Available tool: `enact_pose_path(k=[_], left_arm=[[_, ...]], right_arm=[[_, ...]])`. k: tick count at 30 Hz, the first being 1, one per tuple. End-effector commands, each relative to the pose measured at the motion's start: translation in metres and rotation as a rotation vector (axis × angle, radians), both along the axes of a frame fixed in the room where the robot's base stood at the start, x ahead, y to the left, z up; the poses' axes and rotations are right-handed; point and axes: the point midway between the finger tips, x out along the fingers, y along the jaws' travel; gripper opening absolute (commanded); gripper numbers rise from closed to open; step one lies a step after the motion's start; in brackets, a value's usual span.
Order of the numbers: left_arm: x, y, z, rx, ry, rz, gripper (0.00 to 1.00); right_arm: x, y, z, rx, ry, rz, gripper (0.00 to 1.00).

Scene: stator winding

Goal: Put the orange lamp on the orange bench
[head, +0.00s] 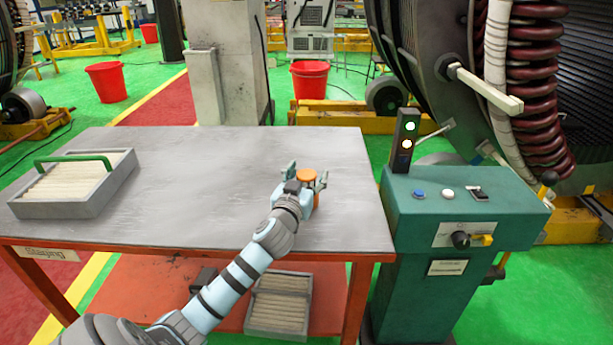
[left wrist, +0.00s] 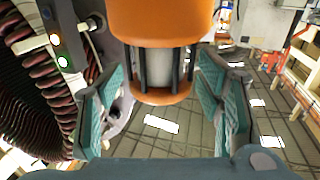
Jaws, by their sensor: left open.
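The orange lamp (head: 308,176) stands on the grey top of the orange bench (head: 230,165), near its right side. In the left wrist view the lamp (left wrist: 160,25) shows an orange cap, a pale middle behind dark bars and an orange base. My left gripper (head: 306,182) is at the lamp, with a finger on either side of it. In the left wrist view the open fingers (left wrist: 160,108) show a gap to the lamp on both sides. The gripper partly hides the lamp in the head view. My right gripper is not in view.
A grey tray with a green handle (head: 75,183) sits at the bench's left. A green control console (head: 460,205) with lit lamps stands close to the bench's right edge. Another tray (head: 280,303) lies on the lower shelf. The middle of the bench top is clear.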

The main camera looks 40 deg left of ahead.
Motion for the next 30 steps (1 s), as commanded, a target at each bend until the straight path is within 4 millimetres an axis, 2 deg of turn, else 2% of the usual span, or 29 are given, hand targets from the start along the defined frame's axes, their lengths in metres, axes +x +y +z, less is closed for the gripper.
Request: enact_pose_path(k=[5, 18, 22, 30], left_arm=[[-0.011, -0.005, 0.0, 0.001, 0.002, 0.0, 0.6], [-0.101, -0.042, 0.0, 0.001, 0.001, -0.001, 0.6], [-0.111, -0.045, 0.0, -0.001, 0.001, 0.001, 0.6], [-0.111, -0.045, 0.0, -0.001, 0.0, 0.001, 0.6]], right_arm=[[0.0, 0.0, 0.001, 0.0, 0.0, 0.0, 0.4], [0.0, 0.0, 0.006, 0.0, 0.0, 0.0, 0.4], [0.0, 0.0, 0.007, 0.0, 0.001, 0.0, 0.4], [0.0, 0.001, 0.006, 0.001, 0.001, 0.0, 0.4]])
